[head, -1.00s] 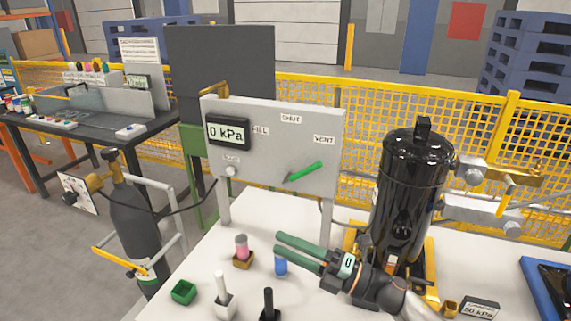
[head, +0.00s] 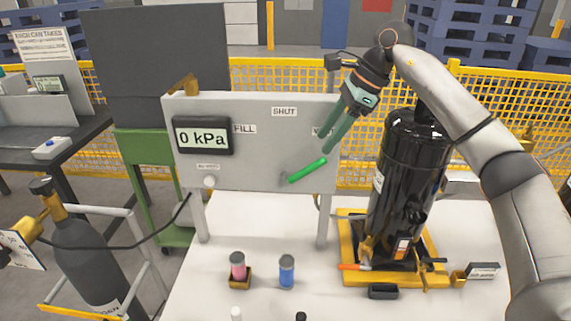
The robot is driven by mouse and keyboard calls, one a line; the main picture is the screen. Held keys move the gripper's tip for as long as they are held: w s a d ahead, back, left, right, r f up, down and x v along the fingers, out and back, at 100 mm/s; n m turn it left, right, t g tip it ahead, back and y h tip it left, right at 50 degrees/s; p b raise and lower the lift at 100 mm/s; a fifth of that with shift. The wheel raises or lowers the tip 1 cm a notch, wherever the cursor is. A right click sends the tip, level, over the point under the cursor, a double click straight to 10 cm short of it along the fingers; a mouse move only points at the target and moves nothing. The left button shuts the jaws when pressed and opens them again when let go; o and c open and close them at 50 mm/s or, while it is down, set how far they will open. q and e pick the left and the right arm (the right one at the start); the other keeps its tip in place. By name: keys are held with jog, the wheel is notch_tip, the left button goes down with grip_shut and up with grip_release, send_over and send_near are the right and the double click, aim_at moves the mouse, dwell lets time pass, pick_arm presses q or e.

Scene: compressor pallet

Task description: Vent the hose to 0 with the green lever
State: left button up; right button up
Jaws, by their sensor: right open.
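The green lever (head: 307,171) sits low on the right half of the grey panel (head: 258,150). It slants up to the right, its free end towards the VENT label, which my gripper mostly covers. The panel's display (head: 203,135) reads 0 kPa. FILL and SHUT labels (head: 284,112) show left of and above the lever. My right gripper (head: 328,150) is open, its green fingers pointing down and left in front of the panel's right side. The fingertips appear just above the lever's free end; I cannot tell whether they touch. My left gripper is not in view.
A pink-topped piece (head: 238,266) and a blue cylinder (head: 287,271) stand on the white table. A dark gas bottle (head: 85,255) with a hose is at left.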

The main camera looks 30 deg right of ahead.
aim_at(311, 168)
jog(key=shift+h, duration=0.4)
jog(key=x, duration=0.3)
jog(key=d+x, duration=0.1)
jog(key=x, duration=0.6)
jog(key=shift+w+d+f, duration=0.15)
jog(key=shift+w+f, duration=0.1)
jog(key=shift+f, duration=0.25)
jog(key=shift+c, duration=0.2)
grip_shut()
dwell(0.5)
